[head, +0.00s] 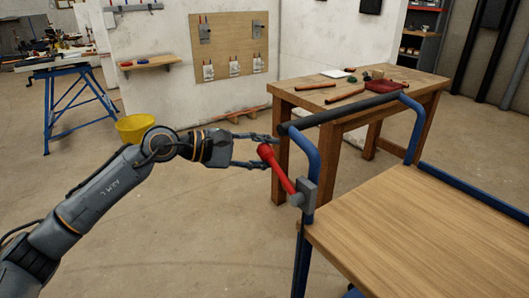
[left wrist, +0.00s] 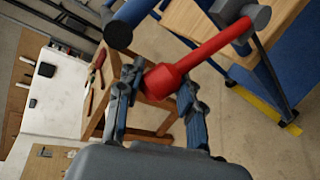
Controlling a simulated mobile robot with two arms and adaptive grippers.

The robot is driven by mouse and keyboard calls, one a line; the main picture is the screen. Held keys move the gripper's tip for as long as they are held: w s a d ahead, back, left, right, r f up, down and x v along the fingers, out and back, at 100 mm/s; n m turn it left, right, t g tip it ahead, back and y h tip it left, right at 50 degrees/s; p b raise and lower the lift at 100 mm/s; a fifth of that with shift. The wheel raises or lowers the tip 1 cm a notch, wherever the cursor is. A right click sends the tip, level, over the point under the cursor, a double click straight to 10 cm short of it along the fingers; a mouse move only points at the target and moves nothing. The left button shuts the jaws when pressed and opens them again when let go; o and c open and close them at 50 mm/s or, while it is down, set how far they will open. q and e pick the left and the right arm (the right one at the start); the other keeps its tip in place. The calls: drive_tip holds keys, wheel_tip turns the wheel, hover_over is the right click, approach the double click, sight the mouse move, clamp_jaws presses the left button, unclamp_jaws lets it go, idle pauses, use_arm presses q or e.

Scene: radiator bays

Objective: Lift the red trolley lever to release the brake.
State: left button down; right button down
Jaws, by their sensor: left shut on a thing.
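The red lever (head: 281,175) sits on a grey pivot block (head: 305,193) on the blue post of the trolley (head: 400,205). It slants up and left from the block to a thick red grip end. My left gripper (head: 268,151) is shut on that grip end, with one finger on each side. In the left wrist view, the lever (left wrist: 210,50) runs from the grip between the fingers (left wrist: 160,88) up to the grey pivot at the upper right. My right gripper is not in view.
The trolley's black handle bar (head: 345,108) runs close beside my left fingers. A wooden workbench (head: 330,100) with tools stands behind it. A yellow bucket (head: 137,127) and a blue-legged stand (head: 75,95) are at the left. The floor around my arm is clear.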

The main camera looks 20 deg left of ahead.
use_arm(q)
drive_tip(key=c, duration=0.8)
unclamp_jaws()
drive_tip(key=shift+r, duration=0.15)
drive_tip(key=v, duration=1.2)
drive_tip(key=shift+s+d, duration=0.1)
